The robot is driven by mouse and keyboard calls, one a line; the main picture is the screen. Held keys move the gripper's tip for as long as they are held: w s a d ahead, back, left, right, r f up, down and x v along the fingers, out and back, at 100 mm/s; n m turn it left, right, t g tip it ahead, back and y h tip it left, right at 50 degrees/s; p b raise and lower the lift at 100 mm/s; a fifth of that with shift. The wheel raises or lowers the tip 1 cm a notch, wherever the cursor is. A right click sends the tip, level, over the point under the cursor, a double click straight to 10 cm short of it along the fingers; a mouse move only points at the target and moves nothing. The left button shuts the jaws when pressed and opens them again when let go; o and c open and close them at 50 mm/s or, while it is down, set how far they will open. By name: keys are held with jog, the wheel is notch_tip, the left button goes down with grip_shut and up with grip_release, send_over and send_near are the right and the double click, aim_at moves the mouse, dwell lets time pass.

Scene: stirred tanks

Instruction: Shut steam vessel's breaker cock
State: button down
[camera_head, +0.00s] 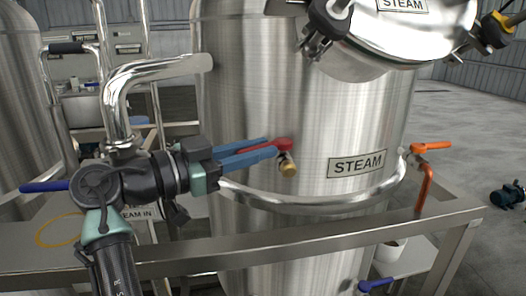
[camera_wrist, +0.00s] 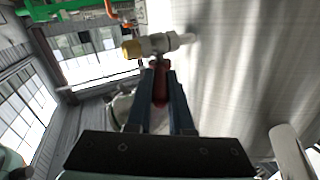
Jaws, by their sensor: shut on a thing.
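The steam vessel (camera_head: 300,100) is a large upright steel tank with a STEAM label (camera_head: 357,164) on its front. A small cock with a red lever (camera_head: 283,144) and a brass outlet (camera_head: 289,167) sits on the vessel wall, left of the label. My gripper (camera_head: 268,149) comes in from the left, its blue fingers shut on the red lever. In the wrist view the red lever (camera_wrist: 160,82) lies between the two fingers, and the cock's body (camera_wrist: 155,45) shows just beyond the fingertips. The fingers hide part of the lever.
An orange-handled valve (camera_head: 430,147) is on the vessel's right side. A steel frame rail (camera_head: 300,238) runs across in front. A bent steel pipe (camera_head: 150,72) stands behind my wrist. A blue-handled valve (camera_head: 375,285) is low right.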

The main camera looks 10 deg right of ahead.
jog(key=c, duration=0.8)
grip_release()
jog(key=b+v, duration=0.1)
jog(key=v, duration=1.2)
jog(key=shift+w, duration=0.1)
